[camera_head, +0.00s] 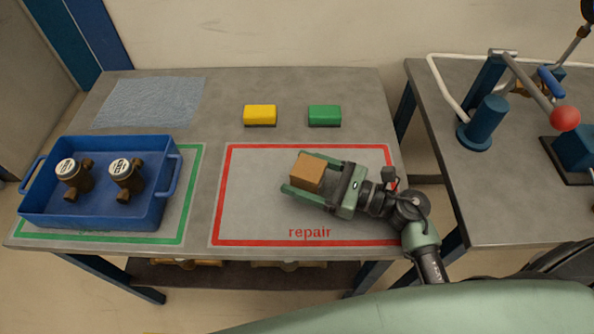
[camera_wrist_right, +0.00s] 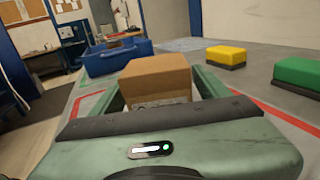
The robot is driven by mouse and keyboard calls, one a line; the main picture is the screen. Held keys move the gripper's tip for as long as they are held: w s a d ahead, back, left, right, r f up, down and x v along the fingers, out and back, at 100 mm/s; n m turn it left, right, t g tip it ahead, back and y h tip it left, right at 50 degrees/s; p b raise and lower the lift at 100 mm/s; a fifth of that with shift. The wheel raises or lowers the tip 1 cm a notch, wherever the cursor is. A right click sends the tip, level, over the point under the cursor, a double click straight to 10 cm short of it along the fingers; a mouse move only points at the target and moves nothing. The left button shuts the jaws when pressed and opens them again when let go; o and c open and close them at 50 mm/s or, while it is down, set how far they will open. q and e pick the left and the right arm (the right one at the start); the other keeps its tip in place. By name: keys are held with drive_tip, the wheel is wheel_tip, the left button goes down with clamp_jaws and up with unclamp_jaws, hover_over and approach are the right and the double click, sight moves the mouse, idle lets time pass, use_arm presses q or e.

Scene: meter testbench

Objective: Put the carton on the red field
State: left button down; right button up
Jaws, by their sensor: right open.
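The brown carton (camera_head: 308,171) is inside the red-outlined field marked "repair" (camera_head: 250,200), near its middle. My right gripper (camera_head: 297,174) reaches in from the right, with one finger on each side of the carton. Its jaws are open. In the right wrist view the carton (camera_wrist_right: 156,80) stands between the green fingers, with a pale lower part partly hidden by the gripper body. Whether the carton rests on the table cannot be told for sure. My left gripper is not in view.
A blue crate (camera_head: 100,223) with two meters stands on the green-outlined field at left. A yellow block (camera_head: 260,114), a green block (camera_head: 324,114) and a bluish cloth (camera_head: 150,102) lie at the back. A second table with a lever press (camera_head: 485,125) stands at right.

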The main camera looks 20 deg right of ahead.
sight(322, 181)
drive_tip(key=b+v, duration=0.1)
drive_tip(key=v, duration=0.3)
drive_tip(key=shift+s+d+f, duration=0.15)
drive_tip(key=shift+s+d, duration=0.1)
drive_tip(key=shift+d, duration=0.05)
drive_tip(key=shift+s+d, duration=0.45)
drive_tip(key=shift+d, duration=0.1)
drive_tip(key=shift+r, duration=0.25)
